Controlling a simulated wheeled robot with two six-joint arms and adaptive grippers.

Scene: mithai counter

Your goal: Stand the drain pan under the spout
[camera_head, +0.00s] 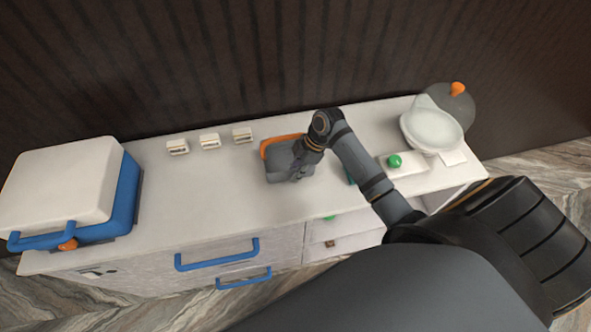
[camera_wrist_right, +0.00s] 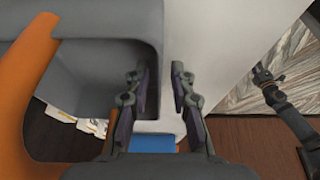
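The drain pan (camera_head: 287,163) is a grey open pan with an orange handle bar, on the white counter top near its middle. It fills the left of the right wrist view (camera_wrist_right: 85,75), with its orange handle (camera_wrist_right: 22,90) at the edge. My right gripper (camera_head: 300,165) is at the pan's right side. In the wrist view its open fingers (camera_wrist_right: 160,90) straddle a pan wall, one inside and one outside; contact is unclear. An orange spout (camera_head: 68,244) sits low on the front of the blue and white cooler box. A dark gripper, apparently my left (camera_wrist_right: 268,85), shows small in the wrist view.
The cooler box (camera_head: 60,185) stands at the counter's left end. Several small white blocks (camera_head: 210,141) line the back edge. A white scale with a bowl (camera_head: 432,130) and a green knob (camera_head: 394,161) are at right. The counter (camera_head: 190,205) between cooler and pan is clear.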

